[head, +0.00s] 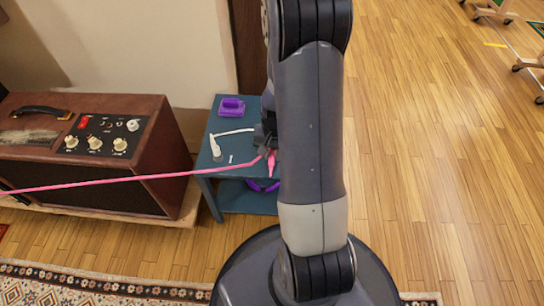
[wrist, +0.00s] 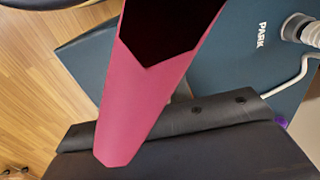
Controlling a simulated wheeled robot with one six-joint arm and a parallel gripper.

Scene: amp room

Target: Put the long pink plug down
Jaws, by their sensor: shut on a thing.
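The long pink plug (head: 272,164) hangs at my gripper (head: 266,146), with its pink cable (head: 130,181) running left across the head view. My gripper is shut on the plug, over or close to the front right part of the small blue table (head: 207,160). My arm hides part of the table and gripper. In the wrist view the plug (wrist: 150,85) is large and close, crossing a dark gripper finger (wrist: 200,125), with the blue tabletop (wrist: 225,75) behind. I cannot tell whether the plug touches the table.
A purple object (head: 231,107) sits at the table's back, with a white curved object (head: 216,147) and a small white piece nearby. Something purple (head: 262,185) shows on the lower shelf. A brown amplifier (head: 85,150) stands left. Wooden floor (head: 430,170) is open right.

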